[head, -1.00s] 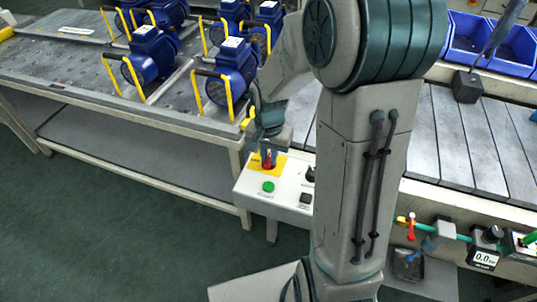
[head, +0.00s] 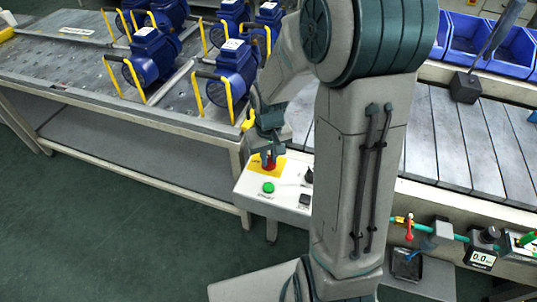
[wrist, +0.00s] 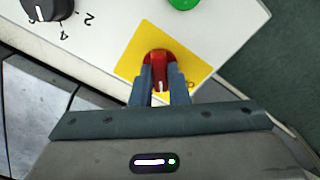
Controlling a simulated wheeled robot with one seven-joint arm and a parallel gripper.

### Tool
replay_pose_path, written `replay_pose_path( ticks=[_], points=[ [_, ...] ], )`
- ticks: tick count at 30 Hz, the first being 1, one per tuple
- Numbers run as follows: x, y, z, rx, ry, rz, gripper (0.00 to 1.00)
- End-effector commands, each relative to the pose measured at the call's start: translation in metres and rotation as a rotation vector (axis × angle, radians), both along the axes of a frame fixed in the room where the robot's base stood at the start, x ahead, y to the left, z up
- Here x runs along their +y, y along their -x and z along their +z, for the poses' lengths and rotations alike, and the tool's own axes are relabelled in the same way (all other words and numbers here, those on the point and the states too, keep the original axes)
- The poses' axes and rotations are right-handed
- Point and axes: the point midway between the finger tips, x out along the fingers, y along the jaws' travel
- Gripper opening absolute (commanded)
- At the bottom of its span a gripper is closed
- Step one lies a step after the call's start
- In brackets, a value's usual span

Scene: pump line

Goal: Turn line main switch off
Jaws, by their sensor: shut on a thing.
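The line main switch (wrist: 158,62) is a red rotary knob on a yellow square plate (wrist: 200,45) on a white control panel. In the wrist view my gripper (wrist: 160,80) is shut on the red knob, with one finger on each side of its handle. A short white mark shows on the handle, pointing toward my gripper's palm. In the head view the switch (head: 269,163) sits at the panel's upper left, and my gripper (head: 268,154) is over it from above. My fingers partly hide the knob.
A green button (head: 268,187) and a black dial (head: 309,175) are on the same panel (head: 252,190). Blue pumps (head: 232,70) with yellow handles stand on the table at left. A slatted conveyor (head: 440,130) runs at right. Green floor lies open at lower left.

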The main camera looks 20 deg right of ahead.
Motion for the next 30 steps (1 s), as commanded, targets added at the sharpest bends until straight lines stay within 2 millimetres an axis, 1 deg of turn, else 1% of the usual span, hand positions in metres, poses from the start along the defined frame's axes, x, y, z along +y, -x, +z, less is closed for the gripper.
replay_pose_path(
  ticks=[18, 24, 30],
  points=[
    [0.0000, -0.0009, 0.0026, -0.003, 0.000, 0.576, 0.00],
    [0.0000, -0.0010, 0.0024, -0.003, 0.000, 0.722, 0.00],
    [0.0000, -0.0015, 0.0020, -0.005, 0.001, 0.824, 0.00]
  ],
)
